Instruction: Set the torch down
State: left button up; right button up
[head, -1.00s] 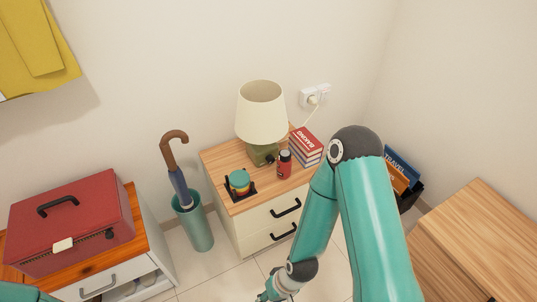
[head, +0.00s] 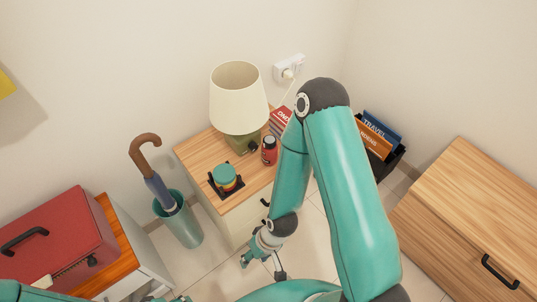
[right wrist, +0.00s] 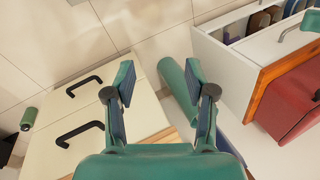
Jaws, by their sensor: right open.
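My right gripper (head: 262,268) is open in front of the wooden-topped cabinet, low and apart from it. In the right wrist view its two fingers (right wrist: 158,85) are spread with nothing held between them. A small red cylinder with a dark top (head: 269,151) stands upright on the cabinet top beside the lamp. A green cylinder (right wrist: 28,118) is on the floor beside the cabinet in the right wrist view. I cannot tell whether either one is the torch. Only a sliver of my left arm shows at the lower left edge, and its gripper's state is unclear.
The cabinet top (head: 196,156) also carries a lamp (head: 239,98), books (head: 281,121) and a round stacked item (head: 225,178). An umbrella stand (head: 180,222) is left of it, then a red toolbox (head: 58,240). A magazine holder (head: 394,160) and wooden chest (head: 470,200) are right.

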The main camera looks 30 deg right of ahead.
pick_arm(q)
jog(key=o, duration=0.5)
notch_tip(320, 180, down, 3)
jog(key=b, duration=0.2)
jog(key=shift+f+b, duration=0.1)
jog(key=shift+b, duration=0.3)
pick_arm(e)
jog(key=o, duration=0.5)
jog(key=w+d+f+t, duration=0.2)
jog(key=w+d+f, duration=0.1)
jog(key=w, duration=0.1)
jog(key=shift+w+d, duration=0.3)
jog(key=shift+w, duration=0.1)
jog(key=n+t+b, duration=0.5)
jog(key=t+b, duration=0.9)
jog(key=t, duration=0.1)
send_near(276, 157)
jog(key=b+x, duration=0.1)
jog(key=x, duration=0.6)
jog(key=shift+w+a, duration=0.1)
jog(key=shift+w, duration=0.1)
pick_arm(q)
jog(key=shift+f+b, duration=0.7)
jog(key=shift+f, duration=7.45)
pick_arm(e)
jog(key=shift+x, duration=2.65)
